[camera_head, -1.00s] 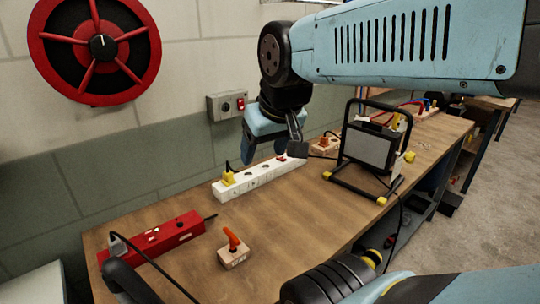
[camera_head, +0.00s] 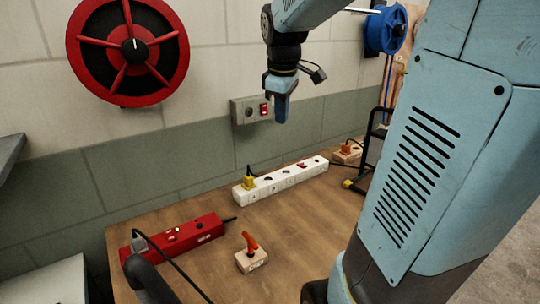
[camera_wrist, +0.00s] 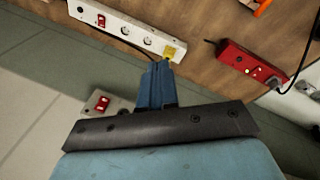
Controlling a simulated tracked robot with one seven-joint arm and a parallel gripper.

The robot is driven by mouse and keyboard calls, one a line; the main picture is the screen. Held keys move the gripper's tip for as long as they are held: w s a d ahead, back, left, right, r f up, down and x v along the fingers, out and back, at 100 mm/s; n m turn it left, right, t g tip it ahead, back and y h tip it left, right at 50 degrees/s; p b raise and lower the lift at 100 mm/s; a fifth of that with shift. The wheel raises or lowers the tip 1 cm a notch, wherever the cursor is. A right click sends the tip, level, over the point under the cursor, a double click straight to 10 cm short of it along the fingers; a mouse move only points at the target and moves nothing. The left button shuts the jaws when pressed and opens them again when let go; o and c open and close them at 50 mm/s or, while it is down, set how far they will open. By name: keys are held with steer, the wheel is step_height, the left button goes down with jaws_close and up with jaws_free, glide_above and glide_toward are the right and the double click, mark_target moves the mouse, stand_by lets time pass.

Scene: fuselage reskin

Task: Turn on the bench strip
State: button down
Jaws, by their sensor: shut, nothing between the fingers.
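A long white power strip (camera_head: 265,186) lies along the back of the bench (camera_head: 200,278), with a red switch (camera_head: 302,165) near its far end and a yellow plug (camera_head: 249,183) at its near end. The strip also shows at the top of the wrist view (camera_wrist: 122,30). A red power strip (camera_head: 196,232) with a grey plug lies nearer, at left; it shows at right in the wrist view (camera_wrist: 237,57). My gripper (camera_head: 281,119) is shut and empty, pointing down, above the white strip and in front of the wall, touching nothing visible. Its fingers (camera_wrist: 157,66) show in the wrist view.
A grey wall box (camera_head: 240,112) with a red switch (camera_head: 264,110) is close beside my gripper. A wooden block with an orange lever (camera_head: 251,252) stands on the bench front. A red reel (camera_head: 160,50) hangs on the wall. My arm covers much of the right side.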

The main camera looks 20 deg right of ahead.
steer(key=w+d+f+n+g, duration=0.2)
steer(key=w+d+f+n, duration=0.3)
steer(key=w+d, duration=0.55)
steer(key=n+g+y, duration=0.1)
steer(key=n+g, duration=0.1)
steer(key=n, duration=0.4)
glide_above(305, 165)
steer(key=w, duration=0.2)
step_height(305, 165, down, 7)
steer(key=shift+a, duration=0.35)
steer(key=f, duration=0.4)
steer(key=s+f, duration=0.1)
steer(key=f, duration=0.9)
steer(key=shift+s+d, duration=0.15)
steer(key=shift+s, duration=0.25)
